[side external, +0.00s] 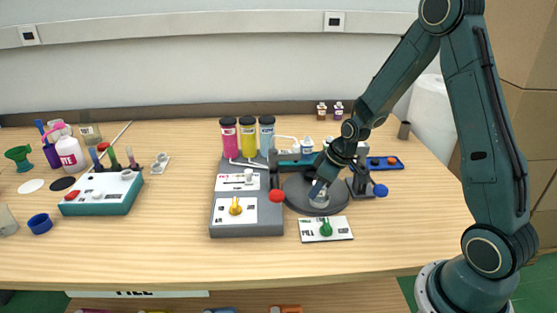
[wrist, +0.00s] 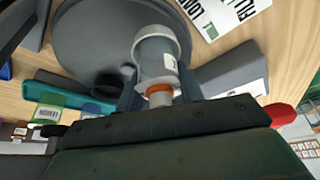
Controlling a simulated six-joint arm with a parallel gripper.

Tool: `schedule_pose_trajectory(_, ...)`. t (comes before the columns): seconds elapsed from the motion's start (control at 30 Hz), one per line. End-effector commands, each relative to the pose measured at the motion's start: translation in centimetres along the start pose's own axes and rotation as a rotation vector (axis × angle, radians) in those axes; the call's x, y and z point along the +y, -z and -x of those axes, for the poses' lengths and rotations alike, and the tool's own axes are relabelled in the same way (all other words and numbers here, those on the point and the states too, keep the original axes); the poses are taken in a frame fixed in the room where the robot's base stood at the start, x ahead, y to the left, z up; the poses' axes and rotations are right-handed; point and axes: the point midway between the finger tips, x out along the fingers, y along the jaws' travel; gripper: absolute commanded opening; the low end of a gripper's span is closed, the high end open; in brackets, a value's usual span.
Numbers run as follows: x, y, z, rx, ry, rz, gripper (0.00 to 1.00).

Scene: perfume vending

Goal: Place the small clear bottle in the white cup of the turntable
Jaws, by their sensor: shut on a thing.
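The small clear bottle (wrist: 158,62), with a pale label and an orange neck, is between the fingers of my gripper (wrist: 160,92), which is shut on it. In the side view my gripper (side external: 326,178) points down over the dark round turntable (side external: 294,194). The bottle's lower end meets the white cup (side external: 319,203) on the turntable. In the wrist view the cup's pale rim (wrist: 178,38) is around the bottle's far end, so that end seems inside the cup. How deep it sits is hidden. The turntable's grey disc (wrist: 85,35) shows behind.
A grey dispenser (side external: 246,228) with pink, yellow and blue cylinders stands left of the turntable. A FILL plate (side external: 326,229) with a green knob lies in front. Red (side external: 277,196) and blue (side external: 380,190) knobs flank the turntable.

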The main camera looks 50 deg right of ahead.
Motion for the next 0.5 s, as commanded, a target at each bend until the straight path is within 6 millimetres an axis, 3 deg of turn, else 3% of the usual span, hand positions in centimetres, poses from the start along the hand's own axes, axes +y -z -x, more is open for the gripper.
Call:
schedule_pose_trajectory(0.4,0.01,-0.12,-0.32,0.000,0.000,0.000,0.15)
schedule_pose_trajectory(0.43,0.01,-0.12,-0.32,0.001,-0.001,0.000,0.41)
schedule_pose_trajectory(0.5,0.01,-0.11,-0.30,0.001,-0.001,0.000,0.55)
